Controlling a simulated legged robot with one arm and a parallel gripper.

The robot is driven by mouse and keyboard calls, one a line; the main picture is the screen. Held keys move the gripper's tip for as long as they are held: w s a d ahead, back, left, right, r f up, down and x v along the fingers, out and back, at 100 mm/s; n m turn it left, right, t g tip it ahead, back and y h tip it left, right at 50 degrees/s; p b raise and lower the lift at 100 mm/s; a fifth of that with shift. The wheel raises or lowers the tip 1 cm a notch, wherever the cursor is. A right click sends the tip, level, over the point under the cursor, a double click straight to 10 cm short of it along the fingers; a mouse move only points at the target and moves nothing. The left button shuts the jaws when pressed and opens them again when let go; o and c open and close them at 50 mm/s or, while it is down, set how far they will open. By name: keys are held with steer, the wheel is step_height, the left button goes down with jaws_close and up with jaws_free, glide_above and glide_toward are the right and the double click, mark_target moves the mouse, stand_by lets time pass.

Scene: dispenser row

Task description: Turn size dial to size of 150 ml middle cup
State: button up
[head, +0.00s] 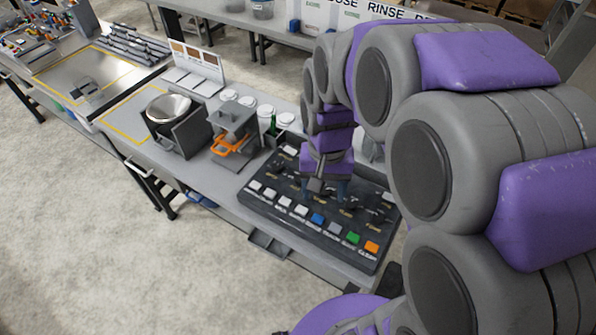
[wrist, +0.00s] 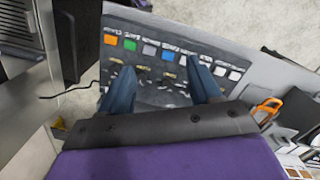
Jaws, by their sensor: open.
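A dark control panel (head: 262,205) lies on the bench below my arm, with a row of coloured buttons along its front edge and several small dials behind them. My gripper (head: 330,190) points down over the middle of the panel. No 150 ml middle cup can be made out for certain.
Left of the panel stand a grey device with an orange handle (head: 232,146) and a metal bowl (head: 168,107) in a dark holder. White-lidded containers (head: 266,112) stand behind. A tray of tools is at the far left. Open floor (head: 110,250) lies in front.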

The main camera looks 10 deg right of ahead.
steer(key=w+d+m+p, duration=0.1)
steer(key=w+d, duration=0.1)
steer(key=w, duration=0.4)
steer(key=m+p, duration=0.3)
steer(key=m, duration=0.1)
glide_above(298, 178)
step_height(298, 178, down, 10)
steer(key=shift+t, duration=0.4)
steer(key=f, duration=0.4)
steer(key=d+f, duration=0.1)
steer(key=f, duration=0.2)
steer(key=shift+s+d, duration=0.1)
steer(key=f, duration=0.2)
steer(key=a+f, duration=0.1)
steer(key=f, duration=0.2)
steer(key=shift+f, duration=0.1)
steer(key=shift+a+f, duration=0.2)
steer(key=shift+f, duration=0.35)
steer(key=shift+d+f, duration=0.1)
steer(key=shift+d, duration=0.5)
steer(key=c, duration=0.3)
steer(key=shift+a, duration=0.3)
steer(key=c, duration=0.5)
steer(key=shift+c, duration=1.1)
